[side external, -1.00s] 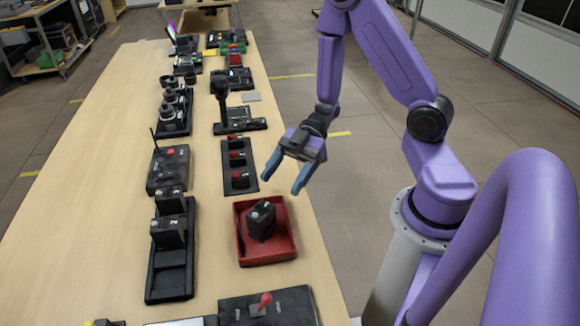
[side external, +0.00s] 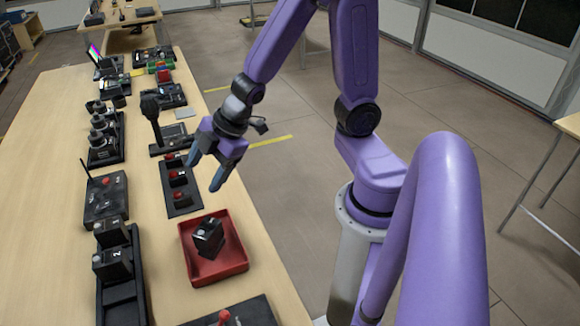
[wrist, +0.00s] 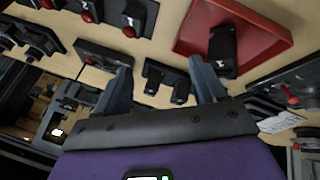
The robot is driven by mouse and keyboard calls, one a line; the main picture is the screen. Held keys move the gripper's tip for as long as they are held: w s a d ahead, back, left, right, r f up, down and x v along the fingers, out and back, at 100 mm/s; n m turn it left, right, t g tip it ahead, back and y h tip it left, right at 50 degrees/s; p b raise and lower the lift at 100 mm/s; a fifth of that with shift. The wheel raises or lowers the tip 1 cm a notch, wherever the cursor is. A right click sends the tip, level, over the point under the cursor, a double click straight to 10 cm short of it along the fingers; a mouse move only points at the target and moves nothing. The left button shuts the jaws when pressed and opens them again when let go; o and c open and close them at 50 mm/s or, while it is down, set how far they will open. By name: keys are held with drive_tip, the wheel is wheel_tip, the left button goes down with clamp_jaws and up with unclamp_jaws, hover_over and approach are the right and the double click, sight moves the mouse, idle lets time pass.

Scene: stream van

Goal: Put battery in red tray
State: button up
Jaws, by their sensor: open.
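A black battery (side external: 208,238) stands inside the red tray (side external: 238,262), on its floor, in the side external view. In the wrist view the battery (wrist: 222,48) is against the floor of the red tray (wrist: 268,42) at the top right. My gripper (side external: 205,174) is open and empty, above the table beyond the tray's far side, apart from battery and tray. In the wrist view its two fingers (wrist: 160,70) are spread wide with nothing held between them. Two similar black blocks (side external: 112,265) sit in a black rack (side external: 122,298) left of the tray.
A panel with red buttons (side external: 181,188) lies under my gripper. A box with an antenna (side external: 104,197) and a row of black knobs (side external: 104,138) stand further left. A panel with a red lever (side external: 224,317) is at the near edge. The table's left side is bare.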

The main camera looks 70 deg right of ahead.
drive_tip(key=s+r+m+g+h, duration=0.1)
drive_tip(key=s+r+g, duration=0.1)
drive_tip(key=s, duration=0.7)
drive_tip(key=s+d+r+m+g+h, duration=0.1)
drive_tip(key=s+r+g, duration=0.1)
drive_tip(key=s, duration=0.7)
drive_tip(key=shift+d+r+g+h, duration=0.2)
drive_tip(key=shift+d+g+h, duration=0.1)
drive_tip(key=shift+g, duration=0.3)
